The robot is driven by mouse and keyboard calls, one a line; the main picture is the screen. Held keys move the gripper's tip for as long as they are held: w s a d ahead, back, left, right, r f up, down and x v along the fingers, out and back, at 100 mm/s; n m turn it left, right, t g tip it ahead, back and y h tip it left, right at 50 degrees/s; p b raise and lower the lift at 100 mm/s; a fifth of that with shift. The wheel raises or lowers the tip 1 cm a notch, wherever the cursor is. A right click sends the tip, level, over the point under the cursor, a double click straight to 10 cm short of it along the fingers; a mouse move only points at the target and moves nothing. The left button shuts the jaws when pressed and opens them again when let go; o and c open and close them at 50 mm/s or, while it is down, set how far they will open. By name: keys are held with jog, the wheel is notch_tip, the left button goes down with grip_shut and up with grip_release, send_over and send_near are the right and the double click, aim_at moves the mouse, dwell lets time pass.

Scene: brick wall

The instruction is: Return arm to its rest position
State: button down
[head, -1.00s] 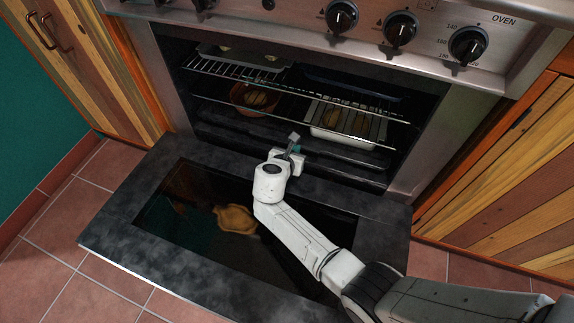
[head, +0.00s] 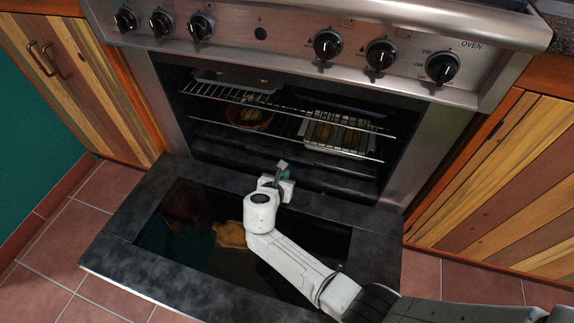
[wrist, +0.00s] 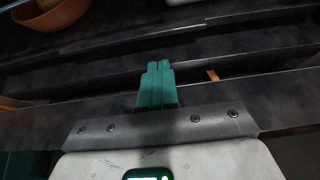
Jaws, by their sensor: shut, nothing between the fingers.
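My gripper (head: 283,169) is shut and empty, at the end of my white arm. In the head view it is above the inner edge of the open oven door (head: 116,225), in front of the oven opening. In the wrist view the green fingers of my gripper (wrist: 158,68) are together with nothing between them, pointing toward the dark oven interior. My arm comes in from the lower right, over the door's glass.
The oven (head: 300,30) holds a wire rack (head: 215,92), a white tray with food (head: 345,137) and a terracotta bowl (head: 250,118). The terracotta bowl also shows in the wrist view (wrist: 45,20). Wooden cabinets (head: 500,190) flank the oven. The tiled floor (head: 45,270) is clear at the left.

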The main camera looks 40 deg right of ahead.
jog(key=p+v, duration=0.2)
jog(key=v, duration=0.5)
jog(key=shift+s+a+p, duration=0.25)
jog(key=shift+p, duration=0.1)
jog(key=s+d+m+g+y, duration=0.2)
jog(key=s+d+m, duration=0.1)
jog(key=s+m, duration=0.45)
jog(key=s+d+m+g+y, duration=0.2)
jog(key=s+m+g, duration=0.1)
jog(key=s+m, duration=0.5)
jog(key=s+a+r+m+g+y, duration=0.1)
jog(key=s+r+m+y, duration=0.2)
jog(key=s+m, duration=0.35)
jog(key=s+a+r+m+y, duration=0.2)
jog(key=s+r+m+y, duration=0.15)
jog(key=s, duration=0.55)
notch_tip(320, 180, up, 26)
jog(key=p, duration=2.6)
jog(key=shift+w+h+p, duration=0.4)
jog(key=shift+h, duration=0.05)
jog(key=shift+f, duration=0.15)
